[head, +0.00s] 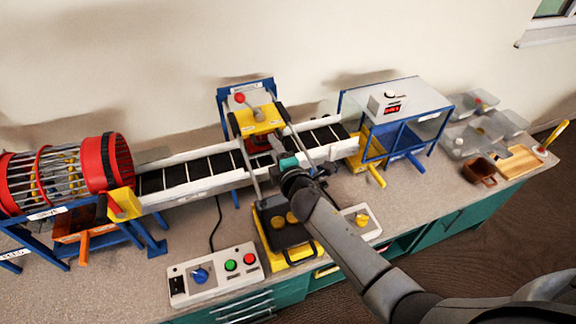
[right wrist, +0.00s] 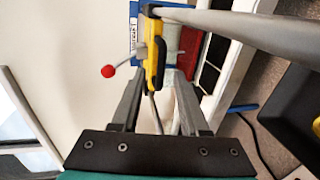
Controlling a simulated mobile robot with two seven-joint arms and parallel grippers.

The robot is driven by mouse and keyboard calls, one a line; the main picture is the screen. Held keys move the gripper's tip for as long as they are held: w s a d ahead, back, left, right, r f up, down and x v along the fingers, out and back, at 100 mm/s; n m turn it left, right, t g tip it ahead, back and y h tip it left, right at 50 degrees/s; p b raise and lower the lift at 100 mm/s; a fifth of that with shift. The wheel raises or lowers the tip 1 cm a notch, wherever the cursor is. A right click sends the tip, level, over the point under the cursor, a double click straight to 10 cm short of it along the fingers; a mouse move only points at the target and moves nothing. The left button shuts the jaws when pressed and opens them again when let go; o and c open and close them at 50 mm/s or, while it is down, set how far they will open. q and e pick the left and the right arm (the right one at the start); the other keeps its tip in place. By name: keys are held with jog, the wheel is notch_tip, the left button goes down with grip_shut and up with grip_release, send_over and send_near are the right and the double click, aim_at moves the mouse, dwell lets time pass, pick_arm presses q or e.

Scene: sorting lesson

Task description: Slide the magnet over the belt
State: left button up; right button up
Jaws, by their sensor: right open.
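The magnet's yellow carriage (head: 262,120) sits on its rails across the conveyor belt (head: 205,171), towards the blue frame at the wall end. A lever with a red knob (head: 239,98) stands up from it. A red part shows under the carriage, partly hidden. My right gripper (head: 270,130) reaches over the belt to the carriage. In the right wrist view its open fingers (right wrist: 160,95) point at the yellow carriage (right wrist: 157,50), whose dark edge lies between and just beyond the fingertips. I cannot tell whether they touch. The red knob (right wrist: 108,71) is left of them. My left gripper is not in view.
A red-ended drum cage (head: 108,165) stands at the belt's left end. A grey-topped blue stand (head: 405,95) is at the right. A button panel (head: 215,274) and a yellow-and-black unit (head: 283,235) stand in front. Clear trays (head: 460,140) are far right.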

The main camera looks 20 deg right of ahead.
jog(key=v, duration=1)
jog(key=shift+s+p, duration=0.2)
jog(key=shift+p, duration=0.25)
